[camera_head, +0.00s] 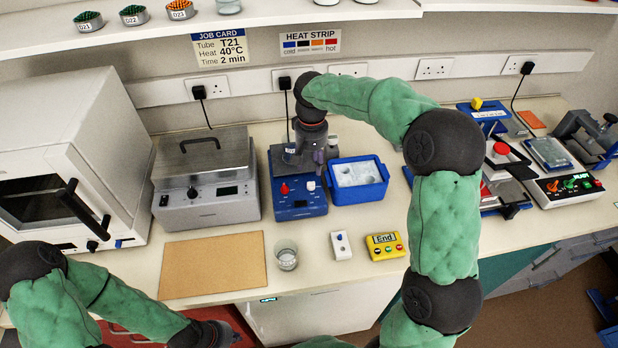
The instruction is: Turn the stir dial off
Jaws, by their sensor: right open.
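A blue hotplate-like device (299,207) stands on the bench at the centre. Its front panel carries a red knob (284,188) and a white knob (311,185); I cannot read which one is the stir dial or how either is set. My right gripper (318,163) hangs over the rear of this device, open, fingers pointing down, just behind and above the white knob. It hides much of the device's top, and I cannot tell if it touches anything. My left gripper (232,338) is low at the bottom edge, in front of the bench, far from the device; its fingers are unclear.
A blue tub (376,188) of white pieces stands right of the device, and a grey lidded bath (172,213) stands left. In front are a glass beaker (286,261), a small white switch box (341,246) and a yellow timer (385,253). A brown mat (213,264) lies clear.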

